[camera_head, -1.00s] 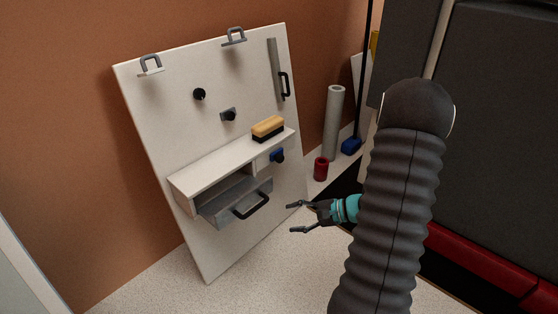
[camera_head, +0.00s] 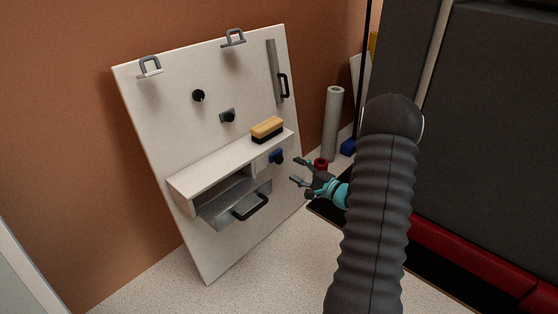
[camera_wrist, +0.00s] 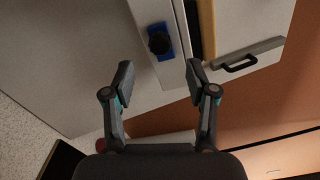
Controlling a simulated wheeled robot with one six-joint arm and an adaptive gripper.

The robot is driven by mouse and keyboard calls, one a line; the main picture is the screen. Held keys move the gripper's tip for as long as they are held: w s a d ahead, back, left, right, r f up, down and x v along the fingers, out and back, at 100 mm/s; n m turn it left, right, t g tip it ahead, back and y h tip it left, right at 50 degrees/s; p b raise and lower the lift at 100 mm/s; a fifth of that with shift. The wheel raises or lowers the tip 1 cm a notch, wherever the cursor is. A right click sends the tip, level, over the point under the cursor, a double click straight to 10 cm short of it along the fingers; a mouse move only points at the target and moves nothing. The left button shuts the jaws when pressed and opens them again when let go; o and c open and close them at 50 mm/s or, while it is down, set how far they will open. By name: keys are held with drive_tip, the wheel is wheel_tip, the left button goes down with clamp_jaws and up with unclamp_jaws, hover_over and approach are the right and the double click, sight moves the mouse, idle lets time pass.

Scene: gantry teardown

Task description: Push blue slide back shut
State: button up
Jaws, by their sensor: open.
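The blue slide (camera_head: 272,158) is a small blue plate with a dark round knob, on the right front of the white shelf box. It also shows in the wrist view (camera_wrist: 163,28), at the upper middle. How far it stands out is hard to tell. My gripper (camera_head: 294,171) is open and empty, to the right of the blue slide and slightly lower in the head view, apart from it. In the wrist view my gripper's two fingers (camera_wrist: 159,70) are spread, with the slide's knob ahead of the gap between them.
A grey drawer (camera_head: 222,211) with a black bar handle sticks out left of the slide. A yellow-and-black brush (camera_head: 267,128) lies on the shelf top. The white board (camera_head: 170,110) leans on the brown wall. A red can (camera_head: 321,164) and grey roll (camera_head: 333,120) stand behind my gripper.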

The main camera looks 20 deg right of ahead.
sight(281, 161)
drive_tip(key=x, duration=0.8)
drive_tip(key=shift+w+a, duration=0.1)
drive_tip(key=shift+w, duration=0.1)
